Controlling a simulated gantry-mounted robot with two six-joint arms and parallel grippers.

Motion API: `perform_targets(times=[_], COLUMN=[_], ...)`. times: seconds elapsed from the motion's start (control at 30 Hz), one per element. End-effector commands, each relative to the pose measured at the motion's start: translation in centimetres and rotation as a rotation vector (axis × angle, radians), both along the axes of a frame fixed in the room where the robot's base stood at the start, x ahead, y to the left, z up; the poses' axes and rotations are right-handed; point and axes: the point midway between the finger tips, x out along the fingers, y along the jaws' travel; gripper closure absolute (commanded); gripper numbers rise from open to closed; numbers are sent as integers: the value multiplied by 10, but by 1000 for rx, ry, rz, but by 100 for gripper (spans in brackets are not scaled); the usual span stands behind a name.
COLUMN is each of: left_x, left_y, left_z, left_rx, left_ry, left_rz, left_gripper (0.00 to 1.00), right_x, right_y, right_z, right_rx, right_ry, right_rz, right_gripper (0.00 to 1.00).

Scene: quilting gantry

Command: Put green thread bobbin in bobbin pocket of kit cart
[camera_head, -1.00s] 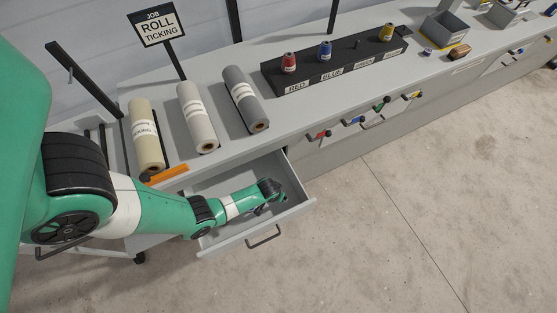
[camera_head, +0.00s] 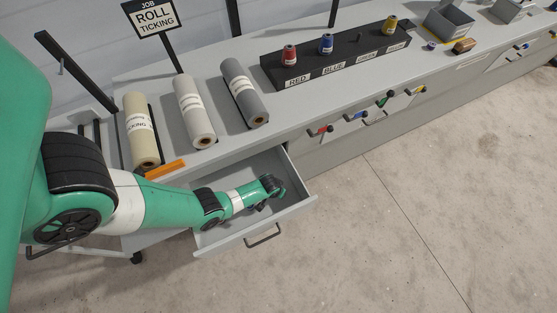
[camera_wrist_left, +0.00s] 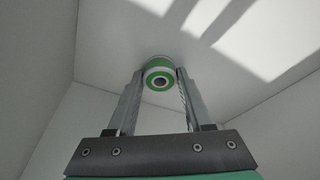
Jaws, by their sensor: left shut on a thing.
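The green thread bobbin (camera_wrist_left: 160,68), green with white bands and a dark centre hole, sits between the fingertips of my left gripper (camera_wrist_left: 160,88) in the left wrist view. The gripper is shut on it, inside a pale grey drawer. In the head view my left arm reaches into the open drawer (camera_head: 222,247); the left gripper (camera_head: 276,188) is near the drawer's right end, and the bobbin is too small or hidden to make out there. My right gripper is not in view. I cannot identify the kit cart's bobbin pocket.
Fabric rolls (camera_head: 193,112) and an orange bar (camera_head: 165,170) lie on the bench above the drawer. A black labelled rack (camera_head: 335,60) holds red, blue and yellow spools; its green place looks empty. Drawer walls surround the gripper closely. The floor in front is clear.

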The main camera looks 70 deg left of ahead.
Motion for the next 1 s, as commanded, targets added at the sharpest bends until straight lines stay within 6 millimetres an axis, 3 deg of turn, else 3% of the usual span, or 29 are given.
perform_targets(times=[0.33, 0.7, 1.0], left_x=[0, 0, 0], left_y=[0, 0, 0], left_z=[7, 90, 102], left_rx=[1, 1, 0], left_ry=[-1, -1, 0], left_rz=[0, 0, 0], left_gripper=[100, 100, 100], right_x=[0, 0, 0], right_y=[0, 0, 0], right_z=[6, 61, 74], right_rx=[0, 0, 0], right_ry=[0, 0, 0], right_rz=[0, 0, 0], right_gripper=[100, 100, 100])
